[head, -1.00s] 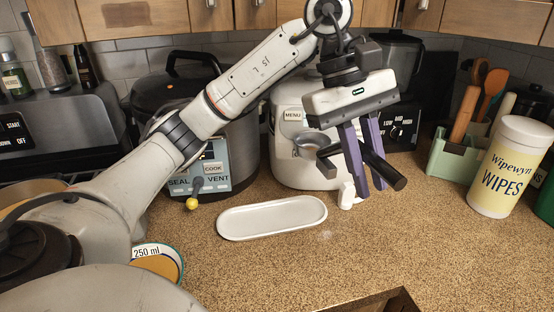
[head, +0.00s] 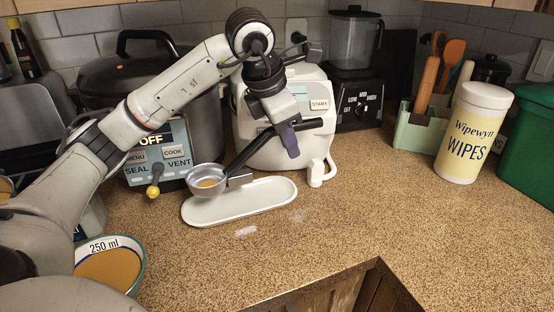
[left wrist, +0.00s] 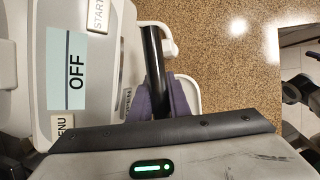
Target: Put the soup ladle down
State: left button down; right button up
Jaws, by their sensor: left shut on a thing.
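The soup ladle has a silver bowl (head: 207,180) with a little brownish content in it and a long black handle (head: 257,150). The bowl is over the left end of a white oval spoon rest (head: 240,204); I cannot tell whether it touches. My left gripper (head: 290,143), with purple fingers, is shut on the handle, above and behind the rest's right end. In the left wrist view the handle (left wrist: 153,62) runs up from the purple fingers (left wrist: 160,98), and part of the rest (left wrist: 189,92) shows beside them.
A white cooker (head: 255,135) stands close behind the gripper, and a dark pressure cooker (head: 200,110) at left. A bowl marked 250 ml (head: 112,270) is at front left. A wipes canister (head: 472,135) and green utensil holder (head: 420,132) stand right. The middle counter is clear.

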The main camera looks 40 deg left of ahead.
pick_arm(q)
jog(key=shift+f, duration=2.55)
jog(key=c, duration=1.7)
grip_release()
jog(key=shift+o, duration=0.2)
jog(key=shift+s+r, duration=0.1)
jog(key=shift+r, duration=0.3)
jog(key=v, duration=1.1)
jog(key=shift+s+r, duration=0.15)
jog(key=shift+r, duration=0.1)
